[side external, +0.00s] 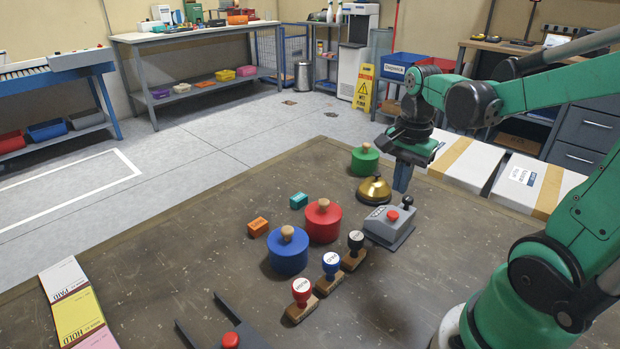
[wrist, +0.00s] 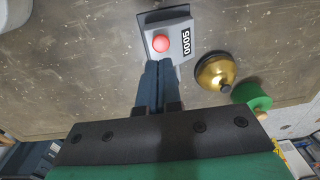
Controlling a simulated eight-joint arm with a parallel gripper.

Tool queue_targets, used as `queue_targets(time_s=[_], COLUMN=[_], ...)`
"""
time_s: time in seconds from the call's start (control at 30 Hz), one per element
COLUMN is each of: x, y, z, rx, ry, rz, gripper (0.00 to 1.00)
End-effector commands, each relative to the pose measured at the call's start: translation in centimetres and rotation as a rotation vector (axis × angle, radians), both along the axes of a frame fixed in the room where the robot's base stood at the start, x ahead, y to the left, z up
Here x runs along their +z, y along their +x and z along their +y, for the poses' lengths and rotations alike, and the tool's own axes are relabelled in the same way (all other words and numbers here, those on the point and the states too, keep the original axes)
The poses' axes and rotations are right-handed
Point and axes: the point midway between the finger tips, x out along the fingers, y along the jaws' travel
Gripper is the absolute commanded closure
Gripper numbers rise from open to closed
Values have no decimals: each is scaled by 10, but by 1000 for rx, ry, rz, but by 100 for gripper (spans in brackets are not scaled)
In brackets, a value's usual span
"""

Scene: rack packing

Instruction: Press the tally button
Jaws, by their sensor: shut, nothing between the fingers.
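The tally counter (side external: 388,228) is a grey box with a red button (side external: 393,215) on top and a black knob at one corner. In the wrist view the red button (wrist: 161,43) sits beside a display reading 0005 (wrist: 186,41) on the box (wrist: 178,23). My gripper (side external: 401,188) is shut and empty, its blue-grey fingers pointing down. In the side view the fingertips are above and behind the counter, near the brass bell. In the wrist view the fingertips (wrist: 158,66) appear just short of the button, with a gap between; their exact height is unclear.
The brass bell (side external: 374,190) and green weight (side external: 365,160) stand close by. Red (side external: 323,224) and blue (side external: 287,255) knobbed weights and several stamps (side external: 331,270) stand left of the counter. Another red button (side external: 230,340) is at the front edge. White boxes (side external: 465,165) stand behind at right.

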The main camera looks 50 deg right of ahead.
Motion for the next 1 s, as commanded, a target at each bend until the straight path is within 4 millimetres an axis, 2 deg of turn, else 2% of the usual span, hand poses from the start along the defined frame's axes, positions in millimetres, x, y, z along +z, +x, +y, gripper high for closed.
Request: queue_targets(time_s=[0.2,0.4,0.87,1.0], x=[-30,-46,-52,-59], y=[1,1,1,2], z=[0,-1,-1,-1], rx=[0,0,0,0], ry=[0,0,0,0], rz=[0,0,0,0], gripper=[100,100,100,100])
